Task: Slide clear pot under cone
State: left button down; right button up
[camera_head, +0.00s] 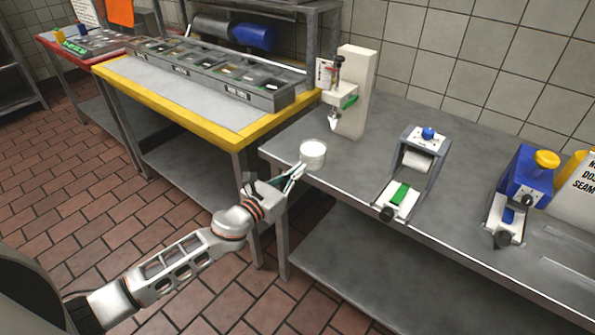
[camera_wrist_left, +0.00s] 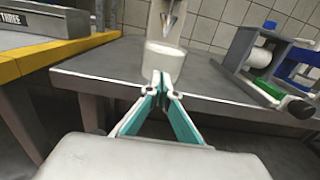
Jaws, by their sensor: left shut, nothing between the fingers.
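The clear pot (camera_head: 312,154), with whitish contents, stands upright on the grey metal table near its front left corner. It also shows in the left wrist view (camera_wrist_left: 165,58), straight ahead of the fingers. The cone (camera_head: 333,123) is a pale pointed nozzle on the cream dispenser (camera_head: 356,90), behind and to the right of the pot. It shows above the pot in the left wrist view (camera_wrist_left: 168,22). My left gripper (camera_head: 299,169) is shut and empty, its fingertips at the near side of the pot; I cannot tell whether they touch it. My right gripper is out of view.
A white-and-grey device with a green part (camera_head: 400,194) and a blue device (camera_head: 525,180) stand further right on the table. A yellow-edged table (camera_head: 185,100) with a row of bins adjoins at left. Tabletop between pot and dispenser is clear.

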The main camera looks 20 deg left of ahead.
aim_at(318, 153)
pick_arm(q)
jog(key=b+x, duration=0.1)
jog(key=x, duration=0.9)
jog(key=shift+w+d+b, duration=0.15)
jog(key=shift+w+b, duration=0.2)
jog(key=shift+w, duration=0.05)
